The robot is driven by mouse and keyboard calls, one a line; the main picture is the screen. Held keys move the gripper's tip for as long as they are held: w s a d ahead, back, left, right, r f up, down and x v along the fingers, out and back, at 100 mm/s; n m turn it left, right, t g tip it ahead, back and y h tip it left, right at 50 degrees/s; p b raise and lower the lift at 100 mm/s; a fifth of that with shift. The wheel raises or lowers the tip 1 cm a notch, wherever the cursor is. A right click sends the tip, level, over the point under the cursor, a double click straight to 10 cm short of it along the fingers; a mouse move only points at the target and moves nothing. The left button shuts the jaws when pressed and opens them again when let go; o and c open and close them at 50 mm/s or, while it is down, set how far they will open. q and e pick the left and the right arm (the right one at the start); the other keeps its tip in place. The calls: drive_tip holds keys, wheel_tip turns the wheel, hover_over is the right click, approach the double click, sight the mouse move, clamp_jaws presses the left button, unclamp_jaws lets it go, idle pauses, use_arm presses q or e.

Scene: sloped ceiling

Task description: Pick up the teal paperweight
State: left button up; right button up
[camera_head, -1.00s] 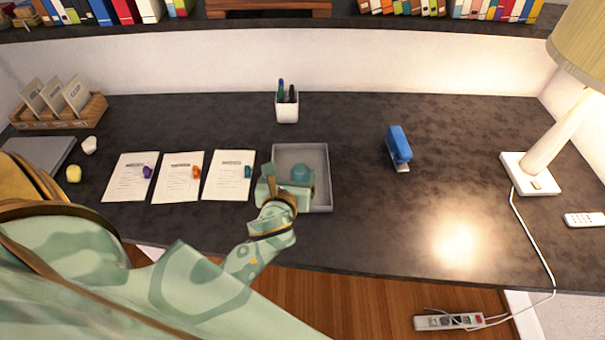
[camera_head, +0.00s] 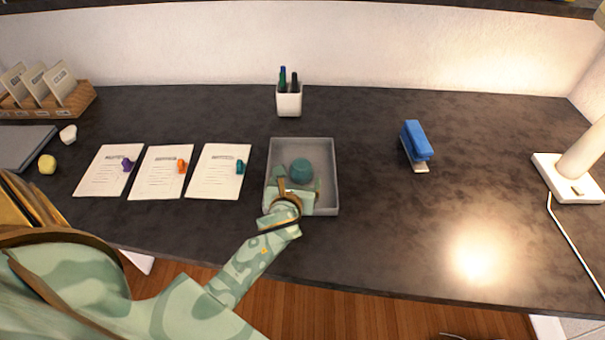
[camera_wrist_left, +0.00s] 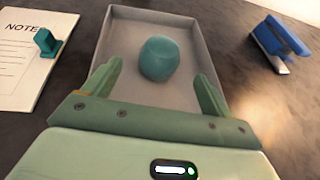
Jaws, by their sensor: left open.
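The teal paperweight (camera_head: 301,171) is a rounded lump lying in the grey tray (camera_head: 331,190) on the dark desk. It also shows in the left wrist view (camera_wrist_left: 159,59), inside the tray (camera_wrist_left: 207,52) and ahead of my fingers. My left gripper (camera_head: 298,187) is over the near part of the tray, open and empty. In the left wrist view its two fingers (camera_wrist_left: 158,82) stand apart, with the paperweight just beyond and between their line. No contact with the paperweight shows. My right gripper is not in view.
Left of the tray lie three note sheets (camera_head: 218,178), each with a small coloured clip. A pen cup (camera_head: 289,101) stands behind the tray. A blue stapler (camera_head: 416,142) and a lamp base (camera_head: 569,180) are to the right. The desk between tray and stapler is clear.

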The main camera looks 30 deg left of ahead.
sight(301, 169)
use_arm(q)
drive_tip(key=shift+x, duration=1.05)
drive_tip(key=b+x, duration=0.2)
drive_tip(key=x, duration=0.2)
drive_tip(key=shift+w+a+f, duration=0.1)
drive_tip(key=shift+w+f, duration=0.15)
drive_tip(key=shift+w, duration=0.05)
drive_tip(key=shift+w+a+b, duration=0.15)
drive_tip(key=shift+w+b, duration=0.15)
drive_tip(key=shift+w, duration=0.1)
drive_tip(key=shift+c, duration=0.4)
drive_tip(key=c, duration=1.3)
drive_tip(key=shift+r, duration=0.15)
